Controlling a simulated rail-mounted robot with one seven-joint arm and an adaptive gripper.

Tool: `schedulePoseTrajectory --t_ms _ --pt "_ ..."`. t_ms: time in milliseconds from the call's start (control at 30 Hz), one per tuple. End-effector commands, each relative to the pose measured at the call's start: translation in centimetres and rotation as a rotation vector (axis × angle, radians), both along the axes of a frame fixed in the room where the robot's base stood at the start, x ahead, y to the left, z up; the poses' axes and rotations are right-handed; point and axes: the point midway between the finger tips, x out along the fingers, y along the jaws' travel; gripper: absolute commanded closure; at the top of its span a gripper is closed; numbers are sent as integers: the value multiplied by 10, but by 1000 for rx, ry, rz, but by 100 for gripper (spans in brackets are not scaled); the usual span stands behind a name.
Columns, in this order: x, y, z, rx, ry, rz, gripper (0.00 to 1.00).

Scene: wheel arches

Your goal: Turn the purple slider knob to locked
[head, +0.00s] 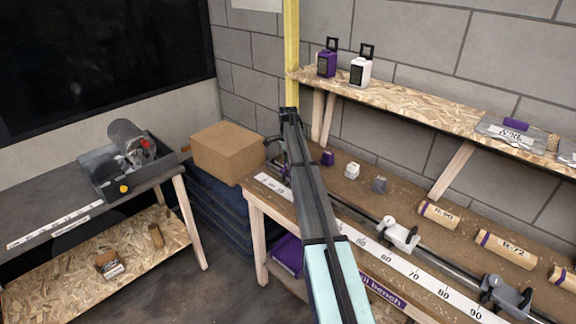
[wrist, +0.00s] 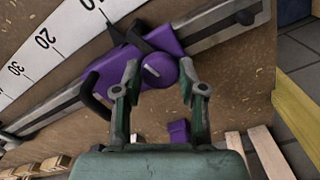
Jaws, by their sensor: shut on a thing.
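The purple slider (wrist: 122,60) sits on a metal rail (wrist: 215,25) beside a white number scale, near its 10 and 20 marks. Its round purple knob (wrist: 160,72) has a pale mark on top and lies between the fingers of my gripper (wrist: 159,80), which is shut on it. A dark curved handle or lever (wrist: 92,92) stands beside the slider. In the head view my arm hides most of the purple slider and the fingertips. I cannot read any locked marking by the knob.
On the same rail are a white slider (head: 400,234) and a grey slider (head: 503,293). Small purple (head: 327,158), white (head: 352,170) and grey (head: 379,184) blocks stand behind the rail. A shelf (head: 420,101) overhangs the bench.

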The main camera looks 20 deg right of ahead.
Motion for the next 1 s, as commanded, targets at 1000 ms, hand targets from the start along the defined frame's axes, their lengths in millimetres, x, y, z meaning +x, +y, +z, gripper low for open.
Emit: schedulePoseTrajectory --t_ms 1000 --pt "0 0 -1 1 1 404 94"
